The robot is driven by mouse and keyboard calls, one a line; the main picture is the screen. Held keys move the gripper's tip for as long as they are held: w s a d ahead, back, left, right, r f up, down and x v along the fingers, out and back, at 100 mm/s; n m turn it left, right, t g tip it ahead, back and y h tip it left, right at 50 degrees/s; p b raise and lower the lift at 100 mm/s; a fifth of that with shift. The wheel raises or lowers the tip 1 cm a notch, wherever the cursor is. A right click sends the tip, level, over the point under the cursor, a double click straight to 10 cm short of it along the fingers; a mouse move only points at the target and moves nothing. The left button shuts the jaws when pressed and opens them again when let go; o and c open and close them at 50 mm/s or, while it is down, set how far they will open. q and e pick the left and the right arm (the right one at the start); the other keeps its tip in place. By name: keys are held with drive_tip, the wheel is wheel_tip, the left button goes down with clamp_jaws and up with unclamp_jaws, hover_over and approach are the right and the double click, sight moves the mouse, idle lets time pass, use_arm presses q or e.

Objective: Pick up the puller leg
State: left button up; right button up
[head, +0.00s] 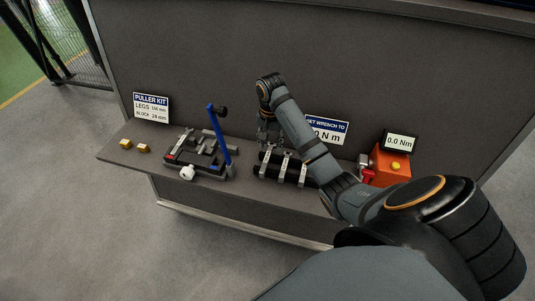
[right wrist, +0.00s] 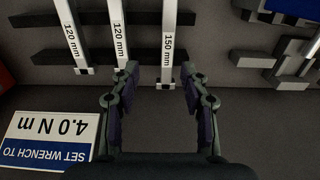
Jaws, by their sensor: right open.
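Several puller legs lie as pale metal bars across a black rack (head: 268,176). In the right wrist view three legs show, a 150 mm leg (right wrist: 168,42) and two marked 120 mm (right wrist: 120,35) (right wrist: 72,35). My right gripper (right wrist: 157,76) is open and empty. Its fingers are on either side of the near end of the 150 mm leg in that view; whether they touch it I cannot tell. In the head view my right gripper (head: 264,138) is over the rack's left end, partly hidden by its arm. My left gripper is not in view.
A puller kit sign (head: 151,108) reads legs, seemingly 150 mm. A dark tray (head: 185,160) with a blue upright post (head: 219,140) stands left of the rack. An orange torque tester (head: 388,168) stands right. Two brass blocks (head: 143,148) lie at the shelf's left end.

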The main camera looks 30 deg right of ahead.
sight(267, 156)
drive_tip(key=f+b, duration=0.2)
drive_tip(key=f, duration=0.1)
drive_tip(key=shift+w+f, duration=0.3)
drive_tip(key=shift+w, duration=0.25)
drive_tip(key=shift+a+f+b, duration=0.1)
drive_tip(key=shift+f+b, duration=0.25)
drive_tip(key=shift+f, duration=0.05)
wheel_tip(267, 156, down, 3)
drive_tip(key=b, duration=0.3)
drive_tip(key=shift+a+r, duration=0.15)
drive_tip(key=shift+f+p, duration=0.35)
drive_tip(key=shift+p, duration=0.05)
drive_tip(key=shift+w+f, duration=0.15)
drive_tip(key=shift+f, duration=0.2)
drive_tip(key=shift+c, duration=1.2)
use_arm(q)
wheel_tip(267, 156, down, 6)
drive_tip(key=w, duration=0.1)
use_arm(e)
clamp_jaws()
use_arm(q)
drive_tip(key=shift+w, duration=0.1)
use_arm(e)
drive_tip(key=shift+r, duration=0.1)
